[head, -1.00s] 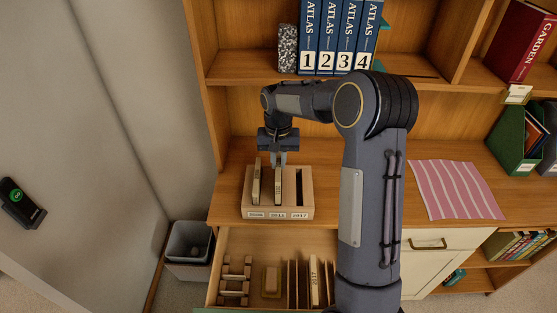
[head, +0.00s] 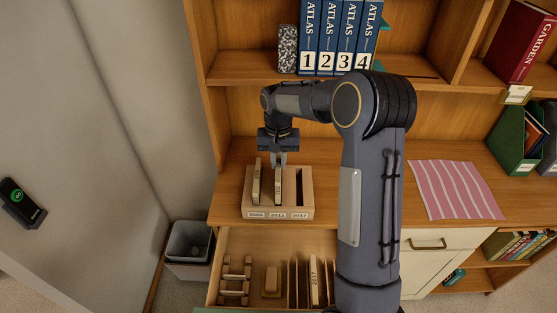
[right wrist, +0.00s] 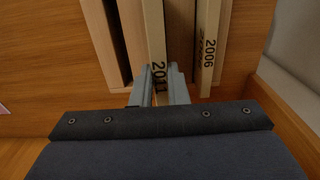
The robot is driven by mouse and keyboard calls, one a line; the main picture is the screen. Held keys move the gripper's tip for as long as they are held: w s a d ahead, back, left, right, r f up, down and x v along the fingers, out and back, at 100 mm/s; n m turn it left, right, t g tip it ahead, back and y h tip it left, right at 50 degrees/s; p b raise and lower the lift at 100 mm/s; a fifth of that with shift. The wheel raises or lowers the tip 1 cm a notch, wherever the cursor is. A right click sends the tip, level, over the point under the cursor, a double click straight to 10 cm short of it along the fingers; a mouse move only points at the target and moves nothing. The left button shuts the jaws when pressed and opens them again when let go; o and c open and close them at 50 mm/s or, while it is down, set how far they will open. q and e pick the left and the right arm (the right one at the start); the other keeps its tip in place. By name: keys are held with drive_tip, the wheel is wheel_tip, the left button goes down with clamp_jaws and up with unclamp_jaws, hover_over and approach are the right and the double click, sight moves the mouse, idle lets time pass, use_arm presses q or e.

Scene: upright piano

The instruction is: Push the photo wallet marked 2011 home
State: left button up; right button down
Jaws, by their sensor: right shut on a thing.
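The photo wallet marked 2011 (head: 278,188) stands upright in the middle slot of a wooden holder (head: 306,212), its upper part above the slot. Its number shows in the right wrist view (right wrist: 157,40). My right gripper (head: 279,158) points down from above and is shut on the wallet's upper end. In the right wrist view the fingers (right wrist: 160,90) sit on both sides of it. The wallet marked 2006 (head: 256,183) stands in the left slot, apart from the fingers. The right slot is empty. How deep the 2011 wallet sits is hard to tell. My left gripper is out of view.
An open drawer (head: 236,240) below the desk holds a wallet marked 2017 (head: 314,280) among dividers. Atlas volumes (head: 325,38) stand on the shelf behind my arm. A striped pink cloth (head: 455,190) lies to the right. A grey bin (head: 188,246) stands left of the drawer.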

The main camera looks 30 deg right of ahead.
drive_tip(key=shift+f+b, duration=0.75)
drive_tip(key=shift+f, duration=0.45)
idle(0.4)
idle(1.6)
drive_tip(key=shift+f+b, duration=0.75)
drive_tip(key=shift+f, duration=0.55)
idle(0.6)
drive_tip(key=c, duration=1.3)
unclamp_jaws()
drive_tip(key=shift+c, duration=0.2)
wheel_tip(320, 180, up, 8)
drive_tip(key=shift+f, duration=0.1)
